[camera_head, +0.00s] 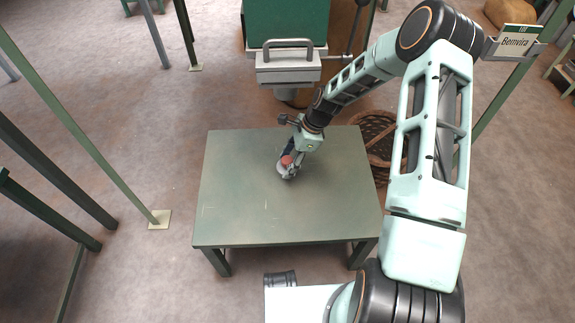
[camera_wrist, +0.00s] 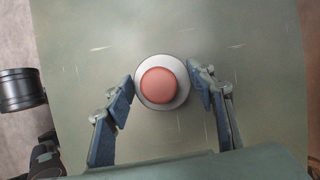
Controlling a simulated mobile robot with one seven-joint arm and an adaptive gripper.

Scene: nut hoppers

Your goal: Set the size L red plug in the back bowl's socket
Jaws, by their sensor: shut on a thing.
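A red round plug (camera_wrist: 158,85) shows in the wrist view, centred in a pale grey-white round piece (camera_wrist: 144,101). I cannot tell whether that pale piece is a bowl or part of the plug. My gripper (camera_wrist: 161,80) is shut, with its blue fingertips against the left and right edges of the pale piece. In the head view the red plug (camera_head: 287,160) and my gripper (camera_head: 289,165) are over the back middle of the table, and the fingers partly hide the plug. I cannot tell whether the piece touches the tabletop. No separate bowl shows.
The green table (camera_head: 235,215) is otherwise clear, with bare room at the front and left. Behind it stands a green hopper machine (camera_head: 285,22) with a grey handled front. A wicker basket (camera_head: 372,128) is on the floor beside the table's right edge, and a sign (camera_head: 515,41) reads "Berneira".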

